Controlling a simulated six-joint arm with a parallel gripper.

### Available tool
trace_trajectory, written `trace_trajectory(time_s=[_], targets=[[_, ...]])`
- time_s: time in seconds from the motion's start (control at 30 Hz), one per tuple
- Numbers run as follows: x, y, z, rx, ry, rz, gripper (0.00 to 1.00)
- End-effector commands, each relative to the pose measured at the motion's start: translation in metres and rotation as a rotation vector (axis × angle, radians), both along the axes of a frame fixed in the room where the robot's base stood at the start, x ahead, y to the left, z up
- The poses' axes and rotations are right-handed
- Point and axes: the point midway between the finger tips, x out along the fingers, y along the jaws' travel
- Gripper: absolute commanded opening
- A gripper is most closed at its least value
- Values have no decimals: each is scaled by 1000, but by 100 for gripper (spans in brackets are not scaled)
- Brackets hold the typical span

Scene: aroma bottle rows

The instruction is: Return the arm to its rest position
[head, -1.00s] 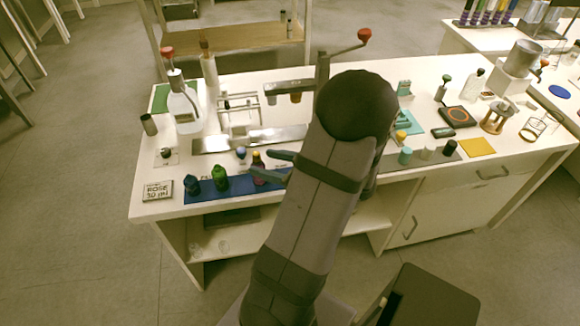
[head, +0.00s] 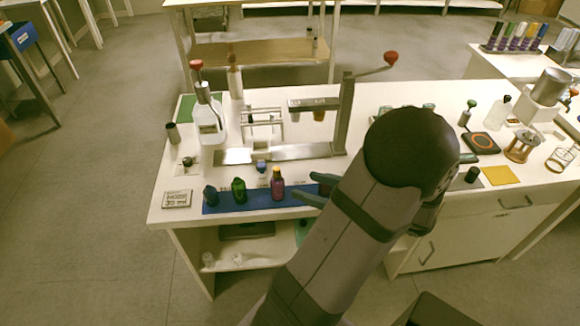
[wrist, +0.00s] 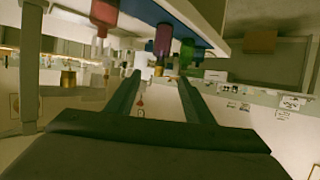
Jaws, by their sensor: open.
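My gripper (head: 313,189) is over the right part of the blue mat (head: 226,207), its two teal fingers apart with nothing between them in the head view. A purple bottle with a yellowish cap (head: 277,185) stands on the mat, a short gap left of the fingertips. A green bottle (head: 239,191) and a dark blue bottle (head: 210,196) stand farther left in the same row. In the wrist view, tilted upside down, the open fingers (wrist: 160,78) point towards the purple bottle (wrist: 163,40) and green bottle (wrist: 187,52). A reddish bottle (wrist: 104,14) shows at the upper left there.
A metal press with a red-knobbed lever (head: 346,110) stands behind the mat. My arm hides the table's middle right. Open floor lies left of the table.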

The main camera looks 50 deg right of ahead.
Motion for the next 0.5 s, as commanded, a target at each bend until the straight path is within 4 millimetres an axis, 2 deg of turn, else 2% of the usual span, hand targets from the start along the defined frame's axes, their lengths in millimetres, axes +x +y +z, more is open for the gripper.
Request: trace_trajectory(time_s=[0.17, 0.27, 0.37, 0.5], targets=[[4, 0, 2, -10, 0, 5, 48], [17, -1, 6, -44, 1, 16, 48], [41, -1, 12, -110, 6, 37, 48], [86, 3, 21, -233, 28, 70, 48]])
